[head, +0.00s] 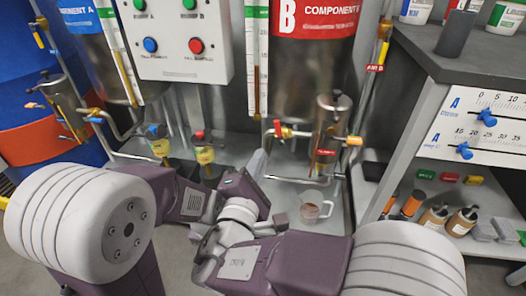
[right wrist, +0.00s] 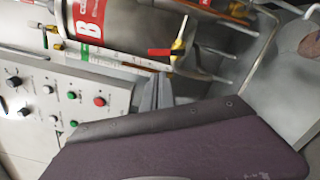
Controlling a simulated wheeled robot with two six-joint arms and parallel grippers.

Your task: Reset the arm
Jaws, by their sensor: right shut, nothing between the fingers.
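A large purple link of mine fills the bottom of that view. My two purple forearms lie close together low in the head view. I cannot make out my left gripper there.
A clear beaker (head: 309,207) with brown contents stands right of my arms. Behind are a control panel (head: 184,62), a steel component B tank (head: 312,72) and valves. A blue drum (head: 45,105) stands left. A workbench (head: 462,68) is at right.

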